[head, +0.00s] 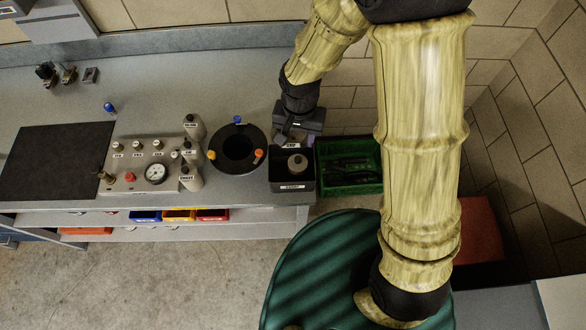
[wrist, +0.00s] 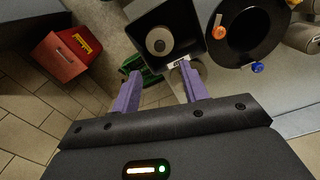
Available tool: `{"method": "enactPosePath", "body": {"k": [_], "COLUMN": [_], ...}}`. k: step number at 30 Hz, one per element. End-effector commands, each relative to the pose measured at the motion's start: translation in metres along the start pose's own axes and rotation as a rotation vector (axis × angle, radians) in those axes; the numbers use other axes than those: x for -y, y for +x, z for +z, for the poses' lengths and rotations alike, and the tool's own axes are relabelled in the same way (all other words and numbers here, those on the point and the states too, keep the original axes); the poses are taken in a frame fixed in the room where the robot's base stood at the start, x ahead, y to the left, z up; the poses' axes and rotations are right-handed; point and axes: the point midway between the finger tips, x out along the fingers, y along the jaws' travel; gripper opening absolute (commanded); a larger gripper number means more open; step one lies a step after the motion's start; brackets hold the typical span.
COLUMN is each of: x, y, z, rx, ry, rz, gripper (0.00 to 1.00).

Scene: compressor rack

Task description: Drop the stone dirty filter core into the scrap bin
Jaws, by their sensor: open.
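The scrap bin (head: 292,183) is a small black square box with a pale label, at the right end of the bench. The stone dirty filter core (head: 297,163), a grey-beige round piece with a dark centre, is inside it. In the wrist view the core (wrist: 159,40) lies within the walls of the bin (wrist: 138,27), apart from my fingers. My gripper (wrist: 160,88) is open, its two purple fingers spread with nothing between them. In the head view my gripper (head: 293,138) is just behind the bin, its fingers partly hidden.
A green crate (head: 348,188) stands right of the bin. A black ring-shaped fixture (head: 238,168) with coloured knobs is on its left. A gauge panel (head: 150,165) and pale bottles (head: 192,178) stand further left. A red box (head: 480,230) is at the right.

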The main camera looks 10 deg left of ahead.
Motion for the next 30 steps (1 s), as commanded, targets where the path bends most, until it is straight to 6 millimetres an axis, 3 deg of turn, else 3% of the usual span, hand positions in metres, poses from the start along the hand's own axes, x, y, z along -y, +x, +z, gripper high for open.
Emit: {"method": "enactPosePath", "body": {"k": [18,23,30], "x": [0.000,0.000,0.000], "y": [-0.110,-0.121,-0.122], "z": [-0.001,0.000,0.000], "rx": [-0.003,0.000,0.001], "ry": [0.000,0.000,-0.001], "rz": [-0.002,0.000,0.001], "gripper": [0.44,0.44,0.44]}}
